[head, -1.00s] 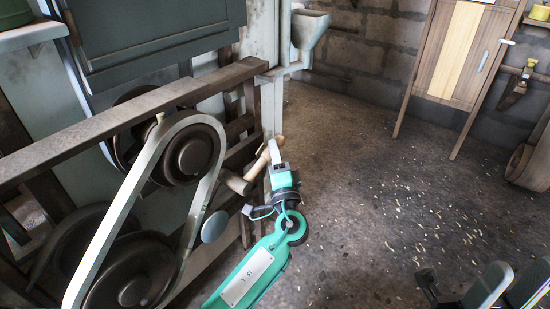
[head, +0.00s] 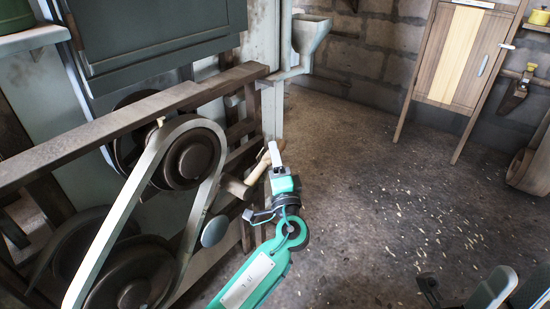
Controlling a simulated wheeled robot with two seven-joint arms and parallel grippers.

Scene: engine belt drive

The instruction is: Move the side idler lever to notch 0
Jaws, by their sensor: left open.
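The belt drive stands at the left, with a pale belt (head: 128,205) looped around a dark upper pulley (head: 190,158) and a larger dark lower pulley (head: 135,280). A small grey disc (head: 215,230), perhaps the side idler, sits by the belt's right side. A wooden, peg-like handle (head: 258,170), which looks like the lever, sticks out to its upper right. My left gripper (head: 273,155) is open beside the handle's upper end. Contact between them cannot be told. No notch marks can be made out. Grey finger-like parts at the lower right may be my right gripper (head: 492,288), cut off by the frame.
A brown frame rail (head: 120,122) crosses above the belt, with upright posts behind the handle. A grey funnel (head: 309,35) is fixed beyond it. A wooden cabinet (head: 460,55) stands at the back right. The floor (head: 370,200) between is clear apart from scattered chips.

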